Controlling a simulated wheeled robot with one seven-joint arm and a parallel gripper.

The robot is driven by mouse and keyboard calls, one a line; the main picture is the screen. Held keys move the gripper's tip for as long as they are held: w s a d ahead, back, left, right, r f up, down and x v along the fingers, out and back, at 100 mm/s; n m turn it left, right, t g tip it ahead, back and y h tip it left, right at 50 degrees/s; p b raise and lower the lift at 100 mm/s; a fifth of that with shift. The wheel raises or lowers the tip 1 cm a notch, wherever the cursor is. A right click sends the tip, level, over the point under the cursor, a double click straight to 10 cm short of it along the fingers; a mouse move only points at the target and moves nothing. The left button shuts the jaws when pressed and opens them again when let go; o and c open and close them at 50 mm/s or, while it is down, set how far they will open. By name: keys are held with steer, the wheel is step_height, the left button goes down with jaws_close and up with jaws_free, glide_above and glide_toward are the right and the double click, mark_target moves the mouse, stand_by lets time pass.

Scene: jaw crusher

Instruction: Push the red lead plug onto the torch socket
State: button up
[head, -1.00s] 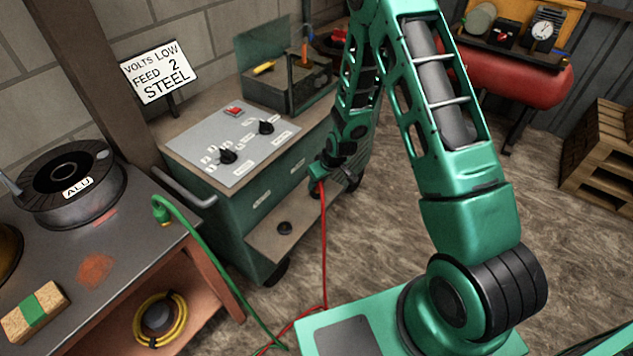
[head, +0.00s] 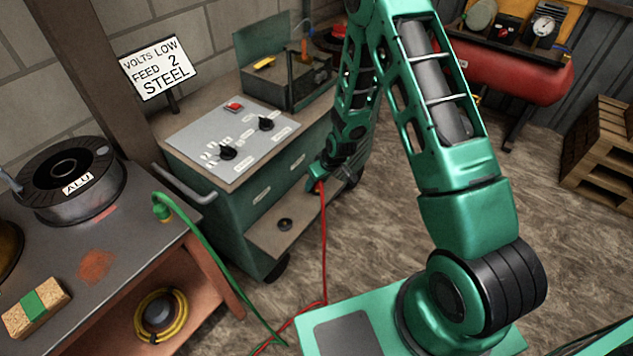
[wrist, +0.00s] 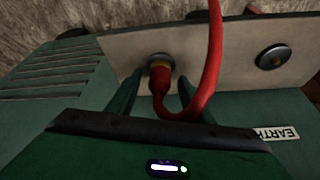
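The red lead plug (wrist: 160,80), with a brass-coloured collar, stands at the left socket (wrist: 159,58) on the pale panel in the wrist view. Its end meets the socket; I cannot tell how deep it sits. The red lead (wrist: 212,65) bends away to the right. My gripper (wrist: 160,90) has one finger on each side of the plug, with a visible gap on both sides, so it looks open around it. In the head view my gripper (head: 318,180) is at the green machine's (head: 225,205) front right, the red lead hanging below.
A second socket (wrist: 273,57) sits at the right, near an EARTH label (wrist: 276,132). A green lead (head: 205,250) runs down from the workbench (head: 125,270). The machine's shelf (head: 275,235) juts out beside my arm.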

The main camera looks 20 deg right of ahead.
steer(key=v, duration=1)
steer(key=shift+r, duration=0.35)
steer(key=shift+d, duration=0.1)
steer(key=s+d+r+m+g+h, duration=0.1)
steer(key=s+d+r+m, duration=0.1)
steer(key=s+d+r, duration=0.6)
steer(key=s+d+r+m+g+h, duration=0.1)
steer(key=s+d+r+m, duration=0.2)
steer(key=s+d+r, duration=0.5)
steer(key=s+r+m+g, duration=0.1)
steer(key=s+r, duration=0.4)
steer(key=s, duration=0.5)
steer(key=s+r+m+g, duration=0.1)
steer(key=s+r+m, duration=0.3)
steer(key=s, duration=0.5)
step_height(320, 180, up, 2)
steer(key=shift+s+a+r, duration=0.15)
steer(key=shift+s+a, duration=0.05)
steer(key=shift+s, duration=0.2)
steer(key=shift+w, duration=0.15)
